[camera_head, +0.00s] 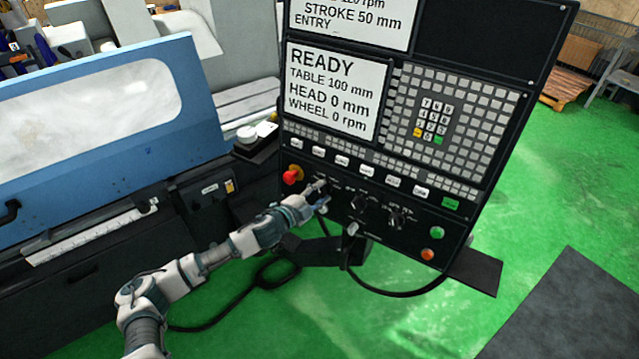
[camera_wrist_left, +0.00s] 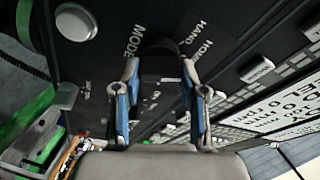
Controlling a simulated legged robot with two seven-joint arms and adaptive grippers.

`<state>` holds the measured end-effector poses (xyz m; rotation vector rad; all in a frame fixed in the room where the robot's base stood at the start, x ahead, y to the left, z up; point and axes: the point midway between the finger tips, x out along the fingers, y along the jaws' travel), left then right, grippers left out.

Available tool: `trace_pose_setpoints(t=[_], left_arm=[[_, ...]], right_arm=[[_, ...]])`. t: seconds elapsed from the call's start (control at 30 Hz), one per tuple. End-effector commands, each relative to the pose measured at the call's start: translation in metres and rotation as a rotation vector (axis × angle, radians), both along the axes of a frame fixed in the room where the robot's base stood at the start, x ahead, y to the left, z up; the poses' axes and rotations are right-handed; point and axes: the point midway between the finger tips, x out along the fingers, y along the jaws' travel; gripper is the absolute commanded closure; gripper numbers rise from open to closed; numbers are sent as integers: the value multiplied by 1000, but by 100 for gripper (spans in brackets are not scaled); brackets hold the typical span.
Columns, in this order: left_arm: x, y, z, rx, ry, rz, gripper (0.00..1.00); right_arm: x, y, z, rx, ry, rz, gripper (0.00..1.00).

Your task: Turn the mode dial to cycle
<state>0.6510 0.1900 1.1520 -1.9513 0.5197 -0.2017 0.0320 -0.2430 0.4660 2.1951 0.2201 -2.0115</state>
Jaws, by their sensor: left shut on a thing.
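The mode dial is a black knob (camera_wrist_left: 160,60) in the left wrist view, on a dark panel with the printed words MODE, HAND and HOME around it. My left gripper (camera_wrist_left: 160,75) has its blue-padded fingers on both sides of the knob and is shut on it. In the head view my left gripper (camera_head: 318,193) is at the lower left of the control panel (camera_head: 462,60) and hides the dial. I cannot tell which mode the dial points to. My right gripper is not in view.
A red emergency stop (camera_head: 292,175) sits just left of my gripper. Two more black dials (camera_head: 359,199) (camera_head: 397,217) lie to the right, then a green button (camera_head: 437,232) and an orange button (camera_head: 428,254). The screen (camera_head: 335,90) reads READY. Cables hang below the panel.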

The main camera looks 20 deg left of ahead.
Motion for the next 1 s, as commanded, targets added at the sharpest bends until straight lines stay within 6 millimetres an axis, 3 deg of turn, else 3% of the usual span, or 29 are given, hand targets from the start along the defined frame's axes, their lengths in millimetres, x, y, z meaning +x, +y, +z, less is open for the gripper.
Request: trace_pose_setpoints(t=[0.03, 0.1, 0.4, 1.0], left_arm=[[0, 0, 6, 43, -8, -9, 93], [-1, -1, 5, 106, -26, -21, 93], [-1, -2, 1, 372, -101, -72, 93], [-2, -2, -9, 701, -190, -136, 93]], right_arm=[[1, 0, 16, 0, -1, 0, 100], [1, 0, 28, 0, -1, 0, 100], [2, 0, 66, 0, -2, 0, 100], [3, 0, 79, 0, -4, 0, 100]])
